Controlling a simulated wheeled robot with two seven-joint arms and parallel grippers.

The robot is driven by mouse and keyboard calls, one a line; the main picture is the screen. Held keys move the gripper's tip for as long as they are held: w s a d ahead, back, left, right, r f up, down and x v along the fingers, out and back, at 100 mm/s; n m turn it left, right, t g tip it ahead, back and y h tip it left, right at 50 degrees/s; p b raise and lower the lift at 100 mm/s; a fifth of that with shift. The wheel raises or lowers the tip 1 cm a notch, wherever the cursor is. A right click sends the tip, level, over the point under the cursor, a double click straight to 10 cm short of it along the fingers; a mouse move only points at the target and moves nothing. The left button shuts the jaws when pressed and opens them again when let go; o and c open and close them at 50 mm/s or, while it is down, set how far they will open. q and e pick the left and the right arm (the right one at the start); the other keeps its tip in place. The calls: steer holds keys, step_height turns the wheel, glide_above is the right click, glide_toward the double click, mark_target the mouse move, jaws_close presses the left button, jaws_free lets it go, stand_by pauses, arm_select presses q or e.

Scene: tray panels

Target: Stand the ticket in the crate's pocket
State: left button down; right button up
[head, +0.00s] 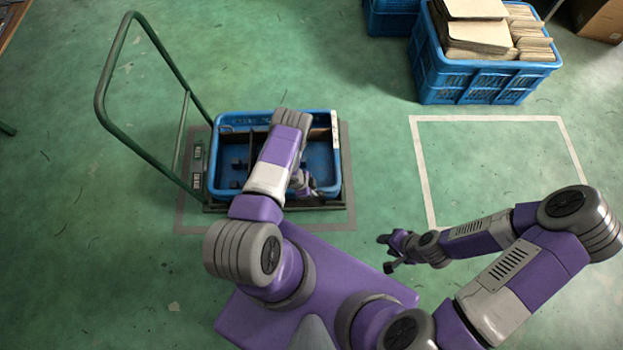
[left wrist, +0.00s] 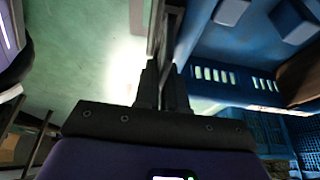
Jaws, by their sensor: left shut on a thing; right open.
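The blue crate (head: 222,160) sits on a green-handled cart, and its slotted wall (left wrist: 235,78) shows in the left wrist view. My left gripper (head: 303,184) is low by the crate's near right part, partly hidden by my own arm. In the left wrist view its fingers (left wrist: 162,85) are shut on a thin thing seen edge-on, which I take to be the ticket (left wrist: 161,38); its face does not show. A white strip (head: 335,132) runs along the crate's right rim. I cannot make out the pocket for certain. My right gripper (head: 388,252) is open and empty above the floor.
The cart's green handle (head: 148,155) rises at the left. Another blue crate (head: 470,82) full of cardboard pieces (head: 478,32) stands at the back right. The floor inside the white taped outline (head: 495,118) is clear. Dark dividers (head: 250,150) lie inside the cart's crate.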

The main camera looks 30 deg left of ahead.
arm_select(q)
steer(key=shift+f, duration=0.15)
steer(key=shift+f, duration=0.35)
steer(key=c, duration=1.7)
jaws_free()
steer(key=shift+f, duration=0.15)
steer(key=o, duration=0.6)
steer(key=shift+w, duration=0.1)
steer(key=p+v, duration=0.3)
steer(key=v, duration=0.4)
steer(key=shift+a+r, duration=0.1)
steer(key=shift+r, duration=0.3)
